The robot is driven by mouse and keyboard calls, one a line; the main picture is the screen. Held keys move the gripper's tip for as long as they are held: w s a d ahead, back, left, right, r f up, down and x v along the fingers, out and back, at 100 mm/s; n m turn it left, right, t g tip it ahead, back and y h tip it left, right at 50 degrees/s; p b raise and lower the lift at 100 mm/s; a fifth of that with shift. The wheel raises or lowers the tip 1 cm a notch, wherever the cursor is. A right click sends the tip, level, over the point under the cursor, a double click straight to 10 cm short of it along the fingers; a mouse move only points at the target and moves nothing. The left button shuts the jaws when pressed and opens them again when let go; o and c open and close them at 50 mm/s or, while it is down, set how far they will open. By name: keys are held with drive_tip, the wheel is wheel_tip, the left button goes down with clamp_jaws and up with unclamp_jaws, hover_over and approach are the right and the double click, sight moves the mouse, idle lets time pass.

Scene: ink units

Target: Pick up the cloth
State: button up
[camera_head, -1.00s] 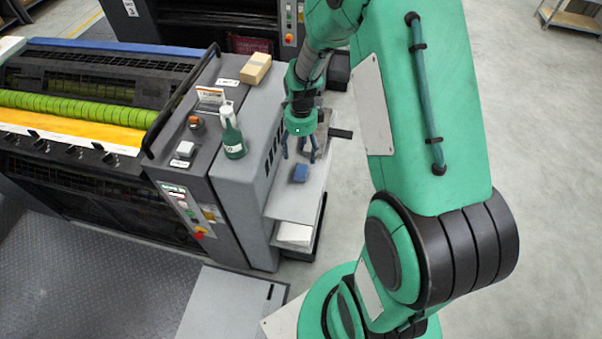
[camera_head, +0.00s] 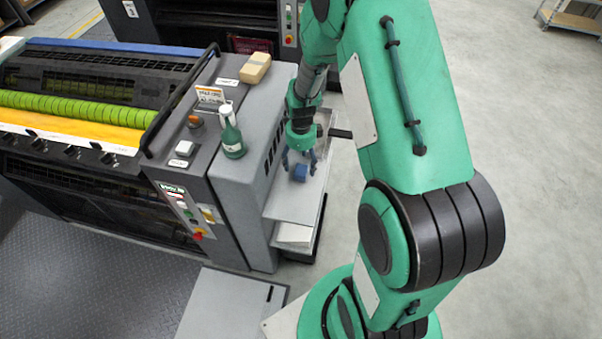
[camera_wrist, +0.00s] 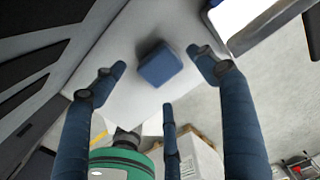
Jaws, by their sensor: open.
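The cloth (camera_head: 299,173) looks like a small folded blue pad. It lies on the light grey side shelf (camera_head: 290,207) of the machine. In the wrist view the cloth (camera_wrist: 160,66) shows as a blue block on the pale surface, between the spread fingertips. My gripper (camera_head: 299,159) is open, with its blue fingers pointing down just above the cloth. In the wrist view my gripper (camera_wrist: 157,88) has three fingers apart with nothing held. I cannot tell whether any finger touches the cloth.
The grey machine housing (camera_head: 240,190) stands close left of the shelf. On it are a green bottle (camera_head: 232,137) and a tan block (camera_head: 255,68). White paper (camera_head: 293,235) lies low at the shelf's near end. Open floor (camera_head: 530,150) is to the right.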

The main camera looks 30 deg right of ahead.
sight(301, 169)
drive_tip(key=shift+f+b, duration=0.65)
drive_tip(key=shift+f, duration=1.9)
drive_tip(key=c, duration=1.1)
